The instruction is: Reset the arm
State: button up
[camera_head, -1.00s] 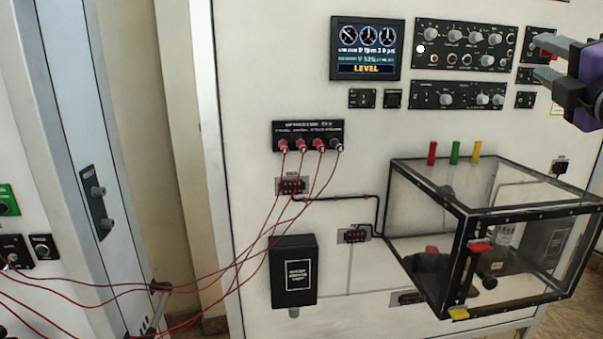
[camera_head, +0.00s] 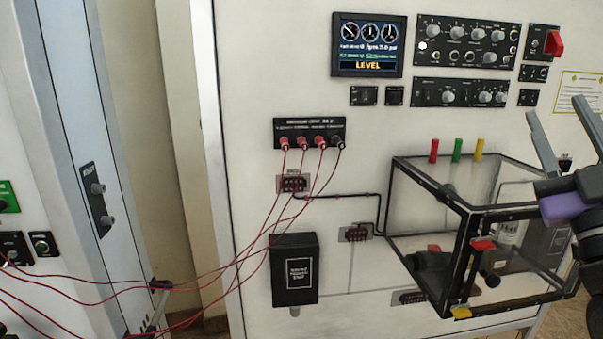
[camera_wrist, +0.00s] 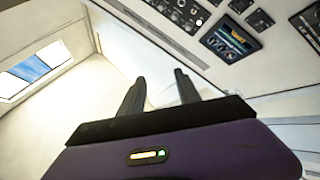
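My gripper (camera_head: 562,137) is at the right edge of the head view, in front of the panel and over the right end of the clear box. Its two grey fingers point upward and stand apart, with nothing between them. In the wrist view my gripper (camera_wrist: 160,90) also shows two dark fingers apart and empty, with the white panel and ceiling area beyond. The rest of my arm is mostly cut off by the right edge.
A black-framed clear box (camera_head: 468,205) juts from the panel, close to my gripper. A red switch (camera_head: 555,43), a screen (camera_head: 367,47) and knob panels (camera_head: 466,43) sit above. Red cables (camera_head: 225,268) hang across the left.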

jog(key=s+a+f+m+g+h, duration=0.1)
jog(key=s+a+f+m, duration=0.25)
jog(key=f, duration=0.55)
jog(key=s+a+f+m+g+h, duration=0.2)
jog(key=s+f+m, duration=0.2)
jog(key=f, duration=0.5)
jog(key=s+a+f+m+g+h, duration=0.1)
jog(key=s+a+f+m, duration=0.25)
jog(key=f, duration=0.55)
jog(key=s+a+f+n+g+y+b, duration=0.1)
jog(key=s+a+f+n+g+y, duration=0.1)
jog(key=s+f, duration=0.7)
jog(key=s+a+f+n+g+y, duration=0.2)
jog(key=s+a+f+g+y, duration=0.3)
jog(key=s+f, duration=0.5)
jog(key=s+a, duration=0.1)
jog(key=s, duration=0.4)
jog(key=shift+a+f+n+y+b, duration=0.3)
jog(key=shift+a+n+b, duration=0.05)
jog(key=shift+n, duration=0.05)
jog(key=shift+w, duration=0.1)
